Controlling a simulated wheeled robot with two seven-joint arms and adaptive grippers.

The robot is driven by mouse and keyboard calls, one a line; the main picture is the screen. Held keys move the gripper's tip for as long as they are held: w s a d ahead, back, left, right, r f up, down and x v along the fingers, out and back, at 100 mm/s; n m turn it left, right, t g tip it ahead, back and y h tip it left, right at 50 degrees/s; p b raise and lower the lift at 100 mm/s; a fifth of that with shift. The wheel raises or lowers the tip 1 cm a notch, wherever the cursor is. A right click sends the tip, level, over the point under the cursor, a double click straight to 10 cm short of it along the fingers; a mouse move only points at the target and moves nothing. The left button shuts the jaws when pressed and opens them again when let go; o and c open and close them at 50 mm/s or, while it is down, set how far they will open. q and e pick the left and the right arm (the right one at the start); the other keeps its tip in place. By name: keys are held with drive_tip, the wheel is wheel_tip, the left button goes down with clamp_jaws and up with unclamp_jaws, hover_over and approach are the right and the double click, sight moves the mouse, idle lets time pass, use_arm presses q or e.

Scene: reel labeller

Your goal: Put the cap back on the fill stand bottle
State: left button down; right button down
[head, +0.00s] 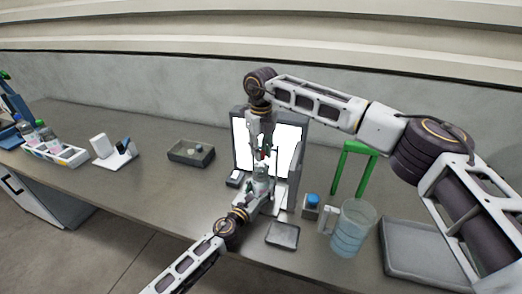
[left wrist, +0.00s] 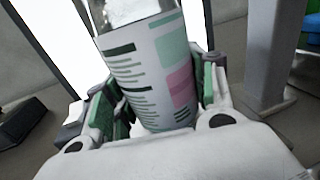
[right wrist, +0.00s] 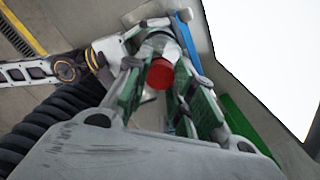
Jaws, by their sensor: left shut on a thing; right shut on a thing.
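My left gripper (head: 258,192) is shut on the bottle (left wrist: 150,65), a clear bottle with a white, green and pink label, which it holds in front of the bright panel. The bottle also shows small in the head view (head: 261,171). My right gripper (head: 263,151) comes down from above and is shut on the red cap (right wrist: 160,73). In the right wrist view the cap lies between the green finger pads, with the bottle and my left gripper beyond it. The cap is above the bottle; I cannot tell whether they touch. The bottle's mouth is hidden.
The lit white panel (head: 242,132) stands close behind both grippers. A green frame (head: 337,170), a blue-topped small box (head: 311,207), a clear jug (head: 352,232) and a grey tray (head: 400,276) are to the right.

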drive_tip(key=m, duration=0.3)
drive_tip(key=shift+m, duration=0.4)
drive_tip(key=m, duration=0.4)
drive_tip(key=c, duration=1.2)
unclamp_jaws()
drive_tip(key=shift+r, duration=2.2)
drive_tip(key=shift+c, duration=0.3)
